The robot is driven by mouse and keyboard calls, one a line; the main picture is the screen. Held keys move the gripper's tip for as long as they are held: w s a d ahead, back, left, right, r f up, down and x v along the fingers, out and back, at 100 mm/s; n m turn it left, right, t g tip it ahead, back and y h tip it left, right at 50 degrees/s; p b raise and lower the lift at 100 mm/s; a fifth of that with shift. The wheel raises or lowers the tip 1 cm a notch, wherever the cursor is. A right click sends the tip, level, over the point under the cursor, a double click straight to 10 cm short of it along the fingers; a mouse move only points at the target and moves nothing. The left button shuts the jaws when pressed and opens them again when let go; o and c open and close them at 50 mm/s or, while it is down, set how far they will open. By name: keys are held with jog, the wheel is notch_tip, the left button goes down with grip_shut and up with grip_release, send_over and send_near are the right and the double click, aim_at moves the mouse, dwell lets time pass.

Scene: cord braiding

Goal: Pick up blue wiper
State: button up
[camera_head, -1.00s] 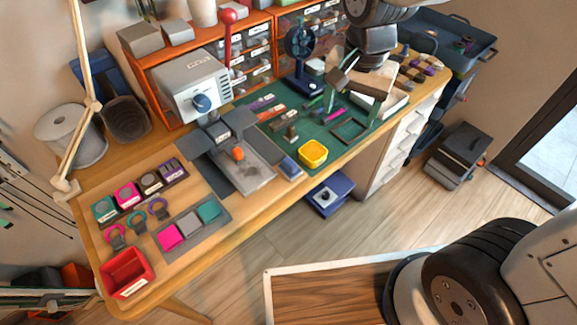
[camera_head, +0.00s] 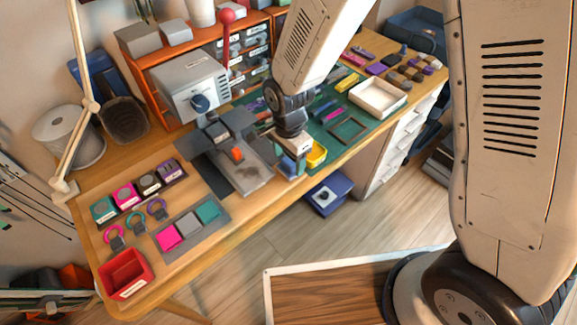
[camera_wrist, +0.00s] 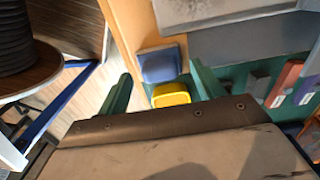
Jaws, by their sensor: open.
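The blue wiper (camera_wrist: 160,66) is a small blue block at the table's front edge. It sits between the yellow container (camera_wrist: 171,95) and the grey metal base of the press (camera_wrist: 205,10) in the wrist view. In the head view the wiper (camera_head: 287,171) is partly hidden by my gripper (camera_head: 293,162). My gripper is open, with its two green fingers (camera_wrist: 160,72) apart on either side of the wiper in the picture. The fingers hold nothing. How high they are above the wiper I cannot tell exactly.
The yellow container (camera_head: 317,154) stands close to my gripper on the right. The grey press (camera_head: 190,85) stands to the left. A green mat (camera_head: 350,105) with small tools and a white tray (camera_head: 378,97) lies to the right. A red bin (camera_head: 124,274) sits at the front left.

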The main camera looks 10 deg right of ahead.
notch_tip(320, 180, down, 2)
jog(key=shift+c, duration=0.4)
jog(key=c, duration=0.7)
jog(key=shift+o, duration=0.2)
jog(key=shift+r, duration=0.1)
